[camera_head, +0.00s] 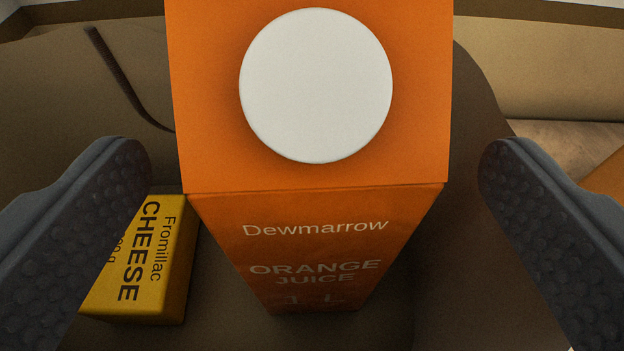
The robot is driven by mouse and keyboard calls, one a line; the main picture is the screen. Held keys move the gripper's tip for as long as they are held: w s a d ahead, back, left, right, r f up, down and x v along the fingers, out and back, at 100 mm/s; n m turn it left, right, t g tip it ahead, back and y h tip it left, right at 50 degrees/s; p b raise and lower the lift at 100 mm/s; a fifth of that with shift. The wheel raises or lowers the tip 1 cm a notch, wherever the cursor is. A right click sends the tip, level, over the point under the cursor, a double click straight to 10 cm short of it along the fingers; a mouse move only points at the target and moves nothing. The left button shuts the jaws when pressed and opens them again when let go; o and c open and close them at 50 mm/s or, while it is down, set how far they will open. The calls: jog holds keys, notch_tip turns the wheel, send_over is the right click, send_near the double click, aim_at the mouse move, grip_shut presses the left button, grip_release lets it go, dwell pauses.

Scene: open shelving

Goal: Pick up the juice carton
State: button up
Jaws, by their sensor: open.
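The juice carton (315,228) is orange, with "Dewmarrow ORANGE JUICE" on its front and a round white cap (315,86) on its sloped top. It stands upright in the middle of the head camera view, seen from above and close up. My gripper (315,160) is open, with one dark, studded finger to the left of the carton and one to the right. There is a visible gap between each finger and the carton. The carton's back and far sides are hidden.
A yellow "Fromillac CHEESE" block (165,262) lies just left of the carton, partly hidden by my left finger. A dark thin strip shows at the upper left. Part of an orange thing (606,178) shows at the right edge. The brown surface right of the carton looks clear.

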jog(key=shift+b+x, duration=0.35)
jog(key=shift+x, duration=2.05)
jog(key=shift+r, duration=0.15)
grip_shut()
